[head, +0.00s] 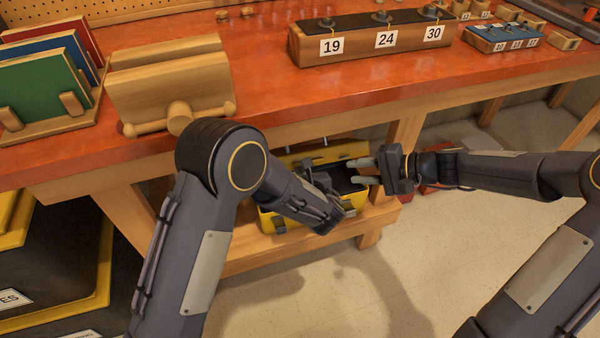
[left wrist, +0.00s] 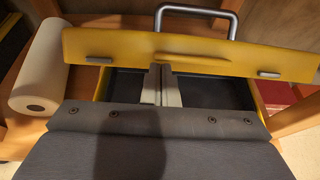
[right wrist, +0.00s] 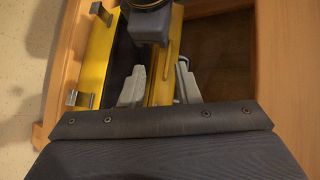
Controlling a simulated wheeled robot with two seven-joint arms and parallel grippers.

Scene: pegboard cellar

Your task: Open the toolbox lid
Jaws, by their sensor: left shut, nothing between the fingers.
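The yellow toolbox (head: 265,222) sits on the bench's lower shelf, partly hidden by my arms. Its lid (head: 310,157) is raised, and the dark interior shows. In the left wrist view the lid (left wrist: 200,55) stands across the picture with its grey handle (left wrist: 196,10) beyond it. My left gripper (left wrist: 163,85) is shut and empty, its fingertips at the lid's inner side over the open box. My right gripper (right wrist: 160,88) is open at the box's right end; its fingers lie on either side of the lid's yellow edge (right wrist: 165,65). I cannot tell whether they touch it.
The red bench top (head: 280,105) overhangs the toolbox. A white paper roll (left wrist: 40,70) lies beside the box on the shelf (head: 235,262). A wooden leg (head: 405,135) stands behind my right gripper. The floor in front (head: 400,285) is clear.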

